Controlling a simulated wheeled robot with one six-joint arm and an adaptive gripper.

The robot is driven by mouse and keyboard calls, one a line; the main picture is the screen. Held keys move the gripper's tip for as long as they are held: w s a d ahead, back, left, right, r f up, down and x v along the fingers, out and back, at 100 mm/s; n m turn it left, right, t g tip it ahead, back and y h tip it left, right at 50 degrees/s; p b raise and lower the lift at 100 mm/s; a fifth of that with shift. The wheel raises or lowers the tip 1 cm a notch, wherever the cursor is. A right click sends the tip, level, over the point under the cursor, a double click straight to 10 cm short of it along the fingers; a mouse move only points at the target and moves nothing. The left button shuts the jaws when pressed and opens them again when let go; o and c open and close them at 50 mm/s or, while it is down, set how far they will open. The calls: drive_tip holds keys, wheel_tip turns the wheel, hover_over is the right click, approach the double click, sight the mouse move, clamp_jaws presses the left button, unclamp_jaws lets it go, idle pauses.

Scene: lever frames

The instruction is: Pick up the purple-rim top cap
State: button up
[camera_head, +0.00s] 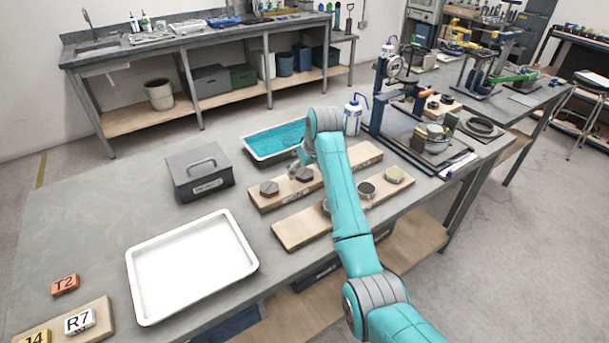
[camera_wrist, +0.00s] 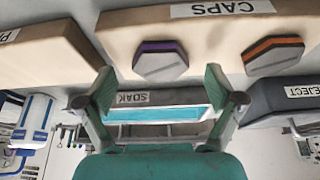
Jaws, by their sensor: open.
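The purple-rim top cap (camera_wrist: 160,61) is a grey hexagonal piece with a purple edge. It sits on the board marked CAPS (camera_wrist: 120,30), which appears upside down in the wrist view. My gripper (camera_wrist: 158,72) is open, with one finger to each side of this cap in the picture and nothing between them. In the head view the cap (camera_head: 304,175) is a small dark shape on the far board, just below my gripper (camera_head: 306,161). I cannot tell the exact height gap.
An orange-rim cap (camera_wrist: 273,56) sits beside it on the same board. A grey REJECT box (camera_head: 200,173) stands to the left, and a teal-lined tray (camera_head: 252,146) lies behind. A nearer board (camera_head: 293,234) holds round parts. A white tray (camera_head: 190,268) is front left.

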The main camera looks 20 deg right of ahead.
drive_tip(key=shift+w+f, duration=0.15)
drive_tip(key=shift+f, duration=0.15)
drive_tip(key=c, duration=1.5)
